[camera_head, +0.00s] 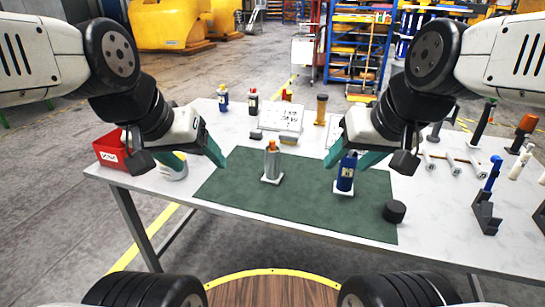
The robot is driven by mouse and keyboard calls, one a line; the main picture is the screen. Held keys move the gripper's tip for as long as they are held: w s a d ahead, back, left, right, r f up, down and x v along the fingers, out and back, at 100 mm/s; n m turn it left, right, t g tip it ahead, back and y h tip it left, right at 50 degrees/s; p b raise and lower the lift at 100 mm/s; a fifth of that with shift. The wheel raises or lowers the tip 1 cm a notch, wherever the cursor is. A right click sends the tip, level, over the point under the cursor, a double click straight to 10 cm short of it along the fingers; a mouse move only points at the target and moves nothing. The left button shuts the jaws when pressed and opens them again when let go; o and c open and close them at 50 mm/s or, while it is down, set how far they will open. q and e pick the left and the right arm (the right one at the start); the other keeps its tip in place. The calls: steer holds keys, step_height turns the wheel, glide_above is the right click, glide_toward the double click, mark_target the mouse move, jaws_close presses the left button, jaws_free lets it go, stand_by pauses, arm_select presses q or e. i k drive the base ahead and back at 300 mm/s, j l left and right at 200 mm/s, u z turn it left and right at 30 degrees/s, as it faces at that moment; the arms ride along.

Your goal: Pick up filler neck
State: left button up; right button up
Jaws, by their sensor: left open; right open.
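A grey upright cylinder with an orange top (272,160) stands on a small white square pad in the middle of the green mat (240,196). It may be the filler neck, but I cannot tell for certain. A dark blue bottle-like piece with a label (346,172) stands upright on another white pad to its right. My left gripper (213,152) is open and empty, left of the grey cylinder and apart from it. My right gripper (352,157) is open, close to the blue piece; its teal finger overlaps the piece in view, and I cannot tell whether they touch.
A black puck (394,211) lies on the mat's right edge. A red bin (112,150) and a white round container (174,166) stand at the left. Tools and holders (487,212) crowd the right. Bottles and a white sheet (281,118) are behind. The mat's front is clear.

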mark_target(272, 175)
steer(key=i+j, duration=0.1)
steer(key=j, duration=0.3)
steer(key=i+j, duration=0.1)
steer(key=j, duration=0.35)
steer(key=j+z, duration=0.35)
steer(key=i+j+z, duration=0.1)
steer(key=j+z, duration=0.25)
steer(key=j, duration=0.15)
steer(key=j+z, duration=0.3)
steer(key=z, duration=1.25)
steer(key=k, duration=0.05)
